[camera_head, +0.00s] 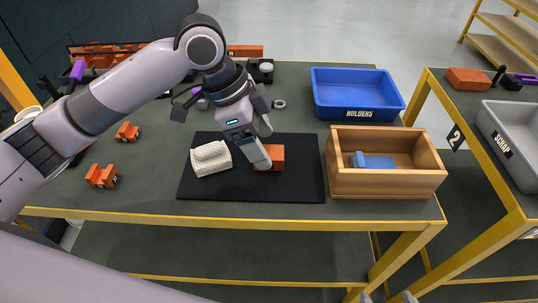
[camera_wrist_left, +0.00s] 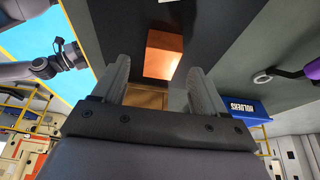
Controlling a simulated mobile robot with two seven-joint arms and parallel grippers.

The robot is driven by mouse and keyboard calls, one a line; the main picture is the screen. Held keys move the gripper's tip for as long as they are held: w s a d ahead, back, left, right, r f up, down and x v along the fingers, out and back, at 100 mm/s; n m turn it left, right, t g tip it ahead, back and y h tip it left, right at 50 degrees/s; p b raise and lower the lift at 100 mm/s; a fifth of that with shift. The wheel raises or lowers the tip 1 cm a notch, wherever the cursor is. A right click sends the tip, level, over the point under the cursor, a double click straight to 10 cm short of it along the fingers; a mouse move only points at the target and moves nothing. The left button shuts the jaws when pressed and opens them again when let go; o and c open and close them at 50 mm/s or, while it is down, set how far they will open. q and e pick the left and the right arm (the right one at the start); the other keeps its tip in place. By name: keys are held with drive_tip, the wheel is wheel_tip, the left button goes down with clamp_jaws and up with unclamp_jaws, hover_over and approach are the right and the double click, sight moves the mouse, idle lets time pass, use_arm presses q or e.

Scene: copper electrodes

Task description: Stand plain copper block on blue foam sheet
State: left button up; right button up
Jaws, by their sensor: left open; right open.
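The plain copper block (camera_head: 276,157) lies on a black mat (camera_head: 300,178), partly hidden behind my left gripper (camera_head: 265,148). In the left wrist view the block (camera_wrist_left: 163,54) shows just beyond and between the open fingers of that gripper (camera_wrist_left: 158,68); I cannot tell whether they touch it. A blue piece, seemingly the foam sheet (camera_head: 376,162), lies inside a wooden box (camera_head: 425,181) to the right of the mat. Grey tips at the bottom edge appear to be my right gripper (camera_head: 385,298), apart and far from the block.
A white ribbed block (camera_head: 211,158) sits on the mat's left part. A blue HOLDERS bin (camera_head: 358,92) stands behind the wooden box. Orange notched pieces (camera_head: 102,176) lie at the left. A grey SCRAP bin (camera_head: 520,150) is on the right table.

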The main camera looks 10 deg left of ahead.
use_arm(q)
drive_tip(key=shift+x, duration=1.25)
drive_tip(key=shift+r, duration=0.15)
clamp_jaws()
wheel_tip(320, 180, up, 20)
drive_tip(key=p, duration=0.2)
